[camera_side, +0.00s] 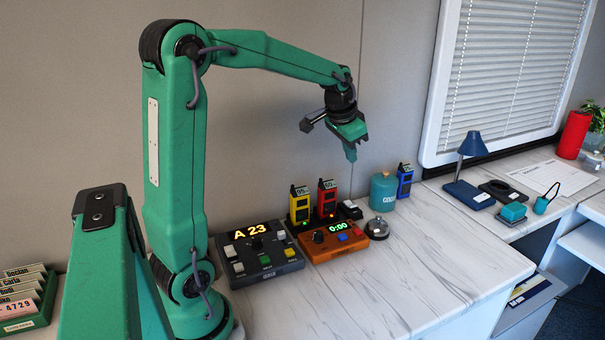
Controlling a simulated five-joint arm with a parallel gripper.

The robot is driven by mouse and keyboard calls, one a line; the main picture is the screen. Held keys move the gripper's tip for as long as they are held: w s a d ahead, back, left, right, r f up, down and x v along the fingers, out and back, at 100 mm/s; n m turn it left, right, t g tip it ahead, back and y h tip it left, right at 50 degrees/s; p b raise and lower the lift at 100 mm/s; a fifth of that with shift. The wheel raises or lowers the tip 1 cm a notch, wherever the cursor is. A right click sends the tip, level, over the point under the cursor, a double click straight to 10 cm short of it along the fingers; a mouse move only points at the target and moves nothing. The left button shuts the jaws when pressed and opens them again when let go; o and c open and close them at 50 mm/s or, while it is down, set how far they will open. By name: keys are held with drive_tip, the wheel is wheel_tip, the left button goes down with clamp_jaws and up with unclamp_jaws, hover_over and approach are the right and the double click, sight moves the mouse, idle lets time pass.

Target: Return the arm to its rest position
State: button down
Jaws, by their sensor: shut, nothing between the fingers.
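My green arm stands at the left of the white marbled counter (430,240), with its upper links raised and the forearm reaching right. My gripper (350,154) hangs from the forearm's end, pointing down, shut and empty. It is in the air well above the counter, behind and above the small devices, and touches nothing. No rest stand or marker shows.
Below my gripper stand a yellow device (299,204), a red device (327,198), a dark "A 23" box (262,260), an orange timer box (336,243), a bell (380,228) and a teal canister (383,190). A card tray (28,308) is at left. The counter's front right is clear.

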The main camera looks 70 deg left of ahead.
drive_tip(key=s+d+t+h, duration=0.1)
drive_tip(key=s+d, duration=1.6)
drive_tip(key=s, duration=0.2)
drive_tip(key=shift+s+d+t+h, duration=0.2)
drive_tip(key=shift+s+t+h, duration=0.1)
drive_tip(key=shift+s+t, duration=0.1)
idle(0.6)
